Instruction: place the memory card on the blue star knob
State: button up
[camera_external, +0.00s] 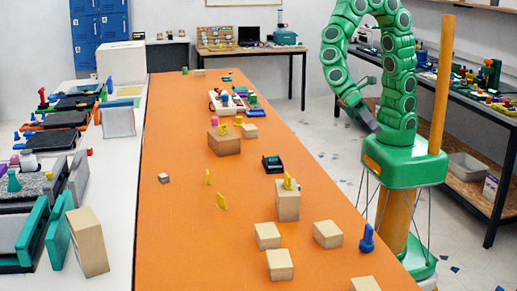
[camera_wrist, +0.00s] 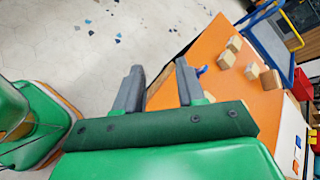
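A blue knob (camera_external: 367,240) stands upright on the orange table (camera_external: 180,235) near its right edge, towards the front. A blue bit, likely this knob (camera_wrist: 202,71), shows beside the right finger in the wrist view. I cannot tell for sure which thing is the memory card. Small thin yellow pieces (camera_external: 221,201) stand on the table, and a small dark item (camera_external: 272,164) lies further back. My gripper (camera_external: 368,122) hangs beyond the table's right edge, well away from the knob. In the wrist view its fingers (camera_wrist: 158,75) are apart with nothing between them.
Several wooden blocks (camera_external: 278,265) stand around the knob. A taller block (camera_external: 288,205) bears a yellow piece. A white tray (camera_external: 229,104) with coloured parts is further back. The table's left front is clear.

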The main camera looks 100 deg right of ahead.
jog(key=s+d+r+n+t+h, duration=0.1)
jog(key=s+d+n+h, duration=0.2)
jog(key=d, duration=1.3)
jog(key=s+d+r+n+t+h, duration=0.1)
jog(key=s+d+n+h, duration=0.2)
jog(key=d, duration=1.4)
jog(key=s+h, duration=0.4)
jog(key=s, duration=0.2)
jog(key=shift+d+r+h, duration=0.15)
jog(key=shift+d+h, duration=0.05)
jog(key=shift+h, duration=0.2)
jog(key=shift+s, duration=0.1)
